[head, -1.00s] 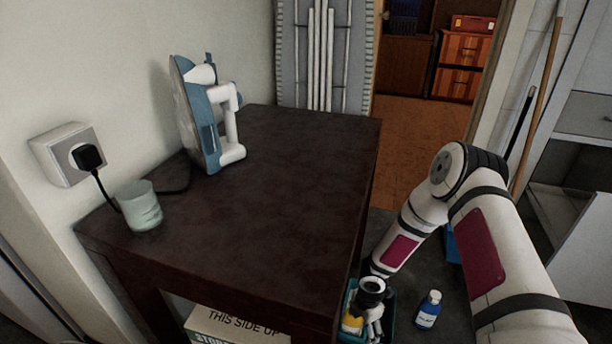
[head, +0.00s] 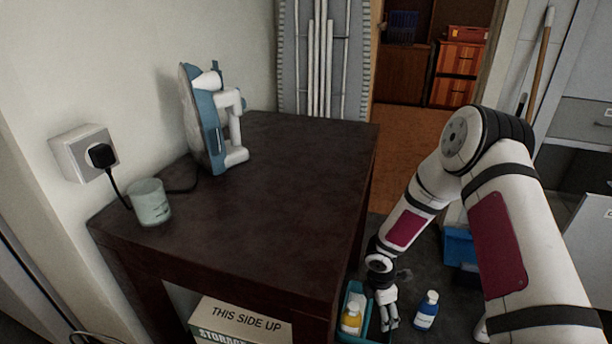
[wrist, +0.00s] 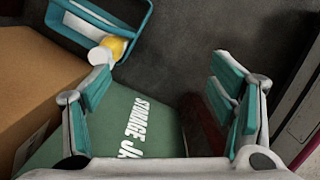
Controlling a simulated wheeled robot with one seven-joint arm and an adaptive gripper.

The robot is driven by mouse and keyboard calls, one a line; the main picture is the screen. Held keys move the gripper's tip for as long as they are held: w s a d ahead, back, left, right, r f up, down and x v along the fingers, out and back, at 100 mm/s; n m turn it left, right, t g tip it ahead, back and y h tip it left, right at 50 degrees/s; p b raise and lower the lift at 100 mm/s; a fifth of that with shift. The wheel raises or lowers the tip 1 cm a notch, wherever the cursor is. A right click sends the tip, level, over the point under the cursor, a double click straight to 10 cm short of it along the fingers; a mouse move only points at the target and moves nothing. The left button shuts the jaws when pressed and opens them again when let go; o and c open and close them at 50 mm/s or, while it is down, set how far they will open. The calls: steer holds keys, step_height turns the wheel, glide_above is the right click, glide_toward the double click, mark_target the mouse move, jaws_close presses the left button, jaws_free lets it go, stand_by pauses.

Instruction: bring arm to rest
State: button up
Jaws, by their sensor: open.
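My gripper (head: 388,312) hangs low at the right side of the dark table, in front of a blue caddy on the floor. In the wrist view my gripper (wrist: 160,105) has its two teal-padded fingers wide apart with nothing held between them. Beyond and below the fingers lie a green storage box (wrist: 120,130) and the dark floor. My arm reaches in from the right side of the head view and bends down to the gripper.
The dark table (head: 290,190) carries an upright iron (head: 213,125) and a pale cup (head: 150,202). A blue caddy (wrist: 60,20) holds a yellow bottle (head: 351,316). A blue bottle (head: 427,310) stands right of it. A cardboard box (head: 240,322) sits under the table.

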steer(key=d+r+m+h, duration=0.1)
steer(key=d+r+m, duration=0.2)
steer(key=r, duration=0.6)
steer(key=d+r+m+h, duration=0.2)
steer(key=d+r, duration=0.1)
steer(key=r, duration=0.7)
steer(key=s+d+r+m, duration=0.1)
steer(key=s+r+m, duration=0.55)
steer(key=r, duration=0.75)
steer(key=s+a+r+m, duration=0.1)
steer(key=s+r+m, duration=0.1)
steer(key=s+r, duration=0.4)
steer(key=s+a+r+m, duration=0.1)
steer(key=s+r+m, duration=0.2)
steer(key=s, duration=0.6)
steer(key=s+a+r+m+y, duration=0.15)
steer(key=s+a, duration=0.25)
steer(key=s, duration=0.4)
steer(key=s+a+r+m+y, duration=0.1)
steer(key=s+a+m+y, duration=0.2)
steer(key=s, duration=0.5)
step_height(320, 180, up, 33)
steer(key=t+p, duration=0.3)
steer(key=p, duration=2.8)
steer(key=shift+d+t+p, duration=0.2)
steer(key=shift+t+p, duration=0.15)
steer(key=shift+t, duration=0.05)
